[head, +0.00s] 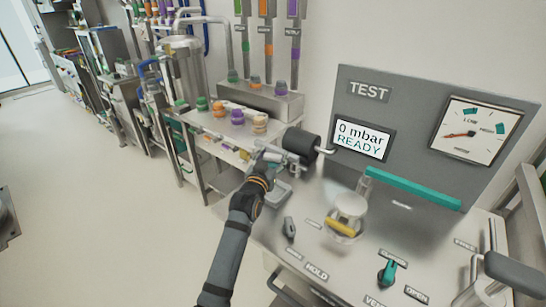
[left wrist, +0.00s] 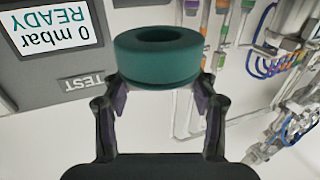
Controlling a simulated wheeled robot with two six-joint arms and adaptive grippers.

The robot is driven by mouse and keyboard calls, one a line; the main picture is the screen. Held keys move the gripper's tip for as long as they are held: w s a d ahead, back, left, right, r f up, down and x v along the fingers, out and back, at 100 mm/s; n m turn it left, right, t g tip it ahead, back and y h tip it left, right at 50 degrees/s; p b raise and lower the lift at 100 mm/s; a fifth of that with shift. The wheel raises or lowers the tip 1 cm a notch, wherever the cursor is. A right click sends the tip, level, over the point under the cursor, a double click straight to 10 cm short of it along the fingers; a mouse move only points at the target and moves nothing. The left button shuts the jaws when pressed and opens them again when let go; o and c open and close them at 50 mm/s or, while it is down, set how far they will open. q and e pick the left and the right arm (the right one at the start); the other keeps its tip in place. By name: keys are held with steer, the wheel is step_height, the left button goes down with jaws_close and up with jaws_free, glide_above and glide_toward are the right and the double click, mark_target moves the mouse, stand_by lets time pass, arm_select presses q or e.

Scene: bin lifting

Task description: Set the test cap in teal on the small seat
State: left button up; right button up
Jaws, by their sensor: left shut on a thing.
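The teal test cap (left wrist: 160,57) is a thick ring with a dark opening on top, held between the fingers of my left gripper (left wrist: 158,90) in the left wrist view. In the head view my left gripper (head: 272,155) is above the left part of the test bench, and I cannot make out the teal cap there. A round metal fitting (head: 349,206) with a yellow lever stands on the bench to the right of the gripper. I cannot tell whether it is the small seat. My right gripper is not in view.
A grey TEST panel (head: 400,100) with a READY screen (head: 360,138) and a dial stands behind the bench (head: 330,255). A dark cylinder (head: 301,145) is close to my gripper. A teal bar (head: 412,188) crosses below the panel. Several coloured caps stand on a left shelf.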

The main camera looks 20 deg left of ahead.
arm_select(q)
step_height(320, 180, down, 5)
steer(key=b, duration=0.3)
steer(key=shift+r+b, duration=0.2)
steer(key=shift+b, duration=0.1)
steer(key=shift+f, duration=0.7)
steer(key=shift+s+f, duration=0.1)
steer(key=shift+f, duration=0.15)
steer(key=shift+f, duration=0.35)
